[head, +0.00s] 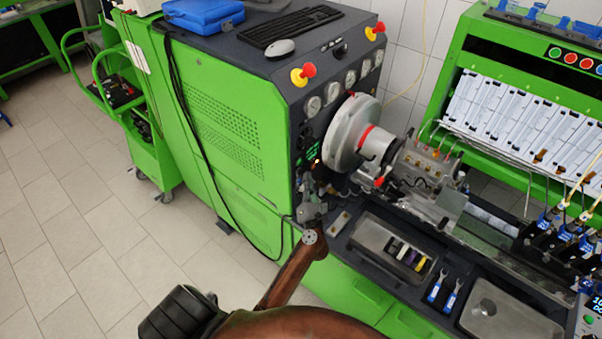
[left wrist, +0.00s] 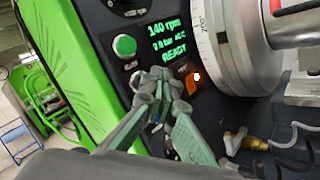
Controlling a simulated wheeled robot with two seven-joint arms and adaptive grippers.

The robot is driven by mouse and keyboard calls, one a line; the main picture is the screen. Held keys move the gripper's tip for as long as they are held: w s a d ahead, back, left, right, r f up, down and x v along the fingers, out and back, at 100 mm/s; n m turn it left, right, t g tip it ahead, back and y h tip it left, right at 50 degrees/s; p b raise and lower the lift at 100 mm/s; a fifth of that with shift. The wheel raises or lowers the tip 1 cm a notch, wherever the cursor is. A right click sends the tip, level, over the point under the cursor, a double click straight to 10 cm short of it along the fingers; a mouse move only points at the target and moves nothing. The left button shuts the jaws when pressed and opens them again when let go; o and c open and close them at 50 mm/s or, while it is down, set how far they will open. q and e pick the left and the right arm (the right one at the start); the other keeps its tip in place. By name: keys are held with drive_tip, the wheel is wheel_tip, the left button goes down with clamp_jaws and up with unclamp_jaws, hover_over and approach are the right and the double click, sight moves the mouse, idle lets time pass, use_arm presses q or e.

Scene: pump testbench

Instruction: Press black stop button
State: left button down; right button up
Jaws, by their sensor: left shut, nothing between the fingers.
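The green pump bench (head: 225,120) has a dark control panel on its right face. In the left wrist view the panel has a round green button (left wrist: 124,46) and a display (left wrist: 168,42) with green text ending in READY. My left gripper (left wrist: 154,76) is shut and empty, its fingertips at or very close to the panel just below the green button. I cannot tell whether they touch it. I cannot make out a black stop button; the fingertips cover that part of the panel. In the head view the left gripper (head: 312,188) is beside the bench's front corner.
A large metal disc (head: 350,135) stands out just right of the panel. An orange switch (left wrist: 188,84) is right of the fingertips. Red emergency knobs (head: 303,74) sit higher up. A grey tray (head: 393,250) lies on the lower bench.

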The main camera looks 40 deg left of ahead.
idle(0.3)
use_arm(q)
drive_tip(key=d, duration=0.5)
drive_tip(key=shift+s, duration=0.2)
idle(0.8)
